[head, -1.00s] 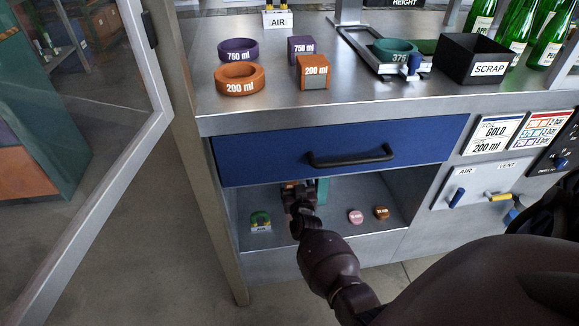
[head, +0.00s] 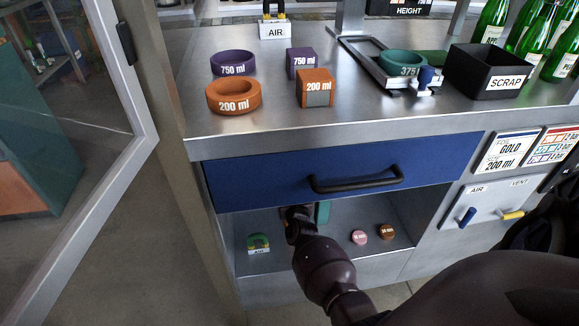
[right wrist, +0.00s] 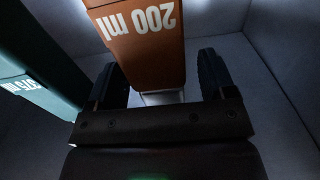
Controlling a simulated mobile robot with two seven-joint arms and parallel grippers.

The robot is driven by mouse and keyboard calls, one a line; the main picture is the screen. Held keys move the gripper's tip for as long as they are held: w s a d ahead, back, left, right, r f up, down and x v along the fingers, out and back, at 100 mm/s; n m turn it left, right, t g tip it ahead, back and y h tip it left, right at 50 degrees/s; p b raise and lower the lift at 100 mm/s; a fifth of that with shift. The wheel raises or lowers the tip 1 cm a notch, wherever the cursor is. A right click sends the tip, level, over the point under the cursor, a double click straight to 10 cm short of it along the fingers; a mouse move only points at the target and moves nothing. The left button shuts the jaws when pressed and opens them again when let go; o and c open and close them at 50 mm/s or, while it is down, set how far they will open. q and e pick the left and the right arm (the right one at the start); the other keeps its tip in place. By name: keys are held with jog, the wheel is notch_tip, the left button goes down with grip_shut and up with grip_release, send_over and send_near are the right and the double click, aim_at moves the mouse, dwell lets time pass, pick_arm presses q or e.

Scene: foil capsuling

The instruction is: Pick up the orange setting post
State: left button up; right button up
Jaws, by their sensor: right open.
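The orange setting post, marked 200 ml, stands in the open compartment under the blue drawer. In the right wrist view the orange post (right wrist: 148,45) is between the two fingers of my right gripper (right wrist: 158,68), with a visible gap on the right side. The fingers are open around it and a pale part shows below the orange. In the head view my right gripper (head: 298,220) reaches into the compartment and hides most of the post. My left gripper is not in view.
Small pink (head: 359,237) and brown (head: 387,231) discs lie to the right.

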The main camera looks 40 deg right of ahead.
jog(key=shift+r, duration=0.1)
jog(key=shift+c, duration=1.7)
grip_shut()
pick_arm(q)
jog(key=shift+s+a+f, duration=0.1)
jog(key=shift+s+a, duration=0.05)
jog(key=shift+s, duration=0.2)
pick_arm(e)
jog(key=shift+r, duration=0.1)
